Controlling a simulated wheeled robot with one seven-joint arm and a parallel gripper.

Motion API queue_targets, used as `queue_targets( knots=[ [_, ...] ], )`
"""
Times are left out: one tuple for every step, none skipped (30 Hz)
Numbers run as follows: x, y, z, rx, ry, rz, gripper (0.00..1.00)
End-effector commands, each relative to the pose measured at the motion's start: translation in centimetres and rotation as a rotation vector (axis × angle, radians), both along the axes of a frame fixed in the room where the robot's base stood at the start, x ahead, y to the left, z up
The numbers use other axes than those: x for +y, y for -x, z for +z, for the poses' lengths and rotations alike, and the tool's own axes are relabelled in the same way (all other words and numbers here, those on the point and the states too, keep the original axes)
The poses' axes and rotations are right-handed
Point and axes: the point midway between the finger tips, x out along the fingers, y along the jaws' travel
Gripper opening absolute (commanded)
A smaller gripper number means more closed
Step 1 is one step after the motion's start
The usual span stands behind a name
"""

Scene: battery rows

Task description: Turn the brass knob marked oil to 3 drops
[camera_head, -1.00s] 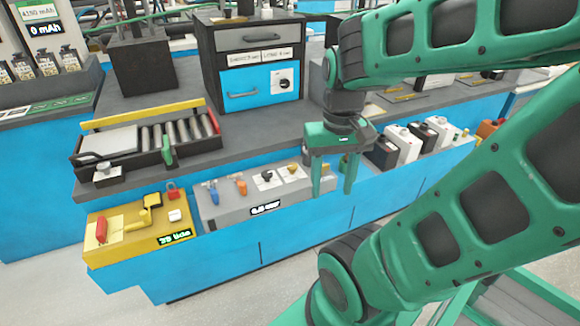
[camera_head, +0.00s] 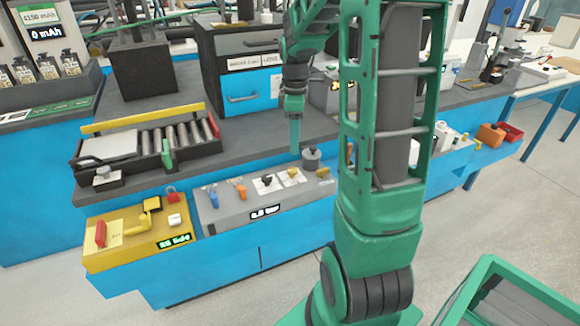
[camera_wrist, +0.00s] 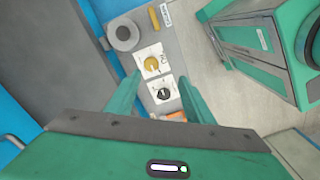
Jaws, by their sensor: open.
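A brass knob (camera_head: 291,173) sits on a white dial plate on the sloped grey panel (camera_head: 235,214). It also shows in the wrist view (camera_wrist: 151,64), with its plate's marks too small to read. A black knob (camera_wrist: 163,93) on a similar plate is beside it; it also shows in the head view (camera_head: 267,180). My gripper (camera_head: 295,151) points down above the panel near the brass knob. In the wrist view my gripper (camera_wrist: 160,76) is open and empty, with fingertips on either side of the dial plates. Contact with the knob cannot be seen.
A grey cylinder (camera_head: 312,158) stands just behind the brass knob, and a second brass fitting (camera_head: 323,172) is to its right. Blue (camera_head: 210,192) and orange (camera_head: 239,189) handles are at the panel's left. A yellow box (camera_head: 100,255) with a red switch stands further left.

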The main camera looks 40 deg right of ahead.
Motion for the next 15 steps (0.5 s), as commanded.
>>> queue_targets(
  knots=[
    [-0.4,-0.8,-0.5,0.000,-0.005,0.041,0.48],
    [-0.6,-1.2,-0.7,-0.001,-0.008,0.064,0.48],
    [-0.7,-1.6,-0.9,-0.005,-0.011,0.088,0.48],
    [-0.8,-1.8,-1.0,-0.005,-0.011,0.103,0.48],
    [-0.9,-2.0,-1.1,-0.006,-0.014,0.114,0.48],
    [-0.9,-2.1,-1.3,-0.006,-0.014,0.123,0.48],
    [-0.9,-2.2,-1.4,-0.006,-0.015,0.127,0.48],
    [-0.9,-2.2,-1.6,-0.006,-0.015,0.130,0.48],
    [-0.9,-2.2,-1.9,-0.006,-0.015,0.131,0.48],
    [-0.9,-2.2,-2.2,-0.005,-0.016,0.131,0.48],
    [-0.9,-2.2,-2.6,-0.005,-0.016,0.130,0.48],
    [-0.9,-2.2,-3.1,-0.005,-0.016,0.130,0.48],
    [-0.9,-2.1,-3.6,-0.003,-0.017,0.130,0.48],
    [-0.9,-2.1,-4.1,-0.003,-0.017,0.130,0.48],
    [-0.8,-2.1,-4.8,-0.003,-0.017,0.130,0.48]
  ],
)
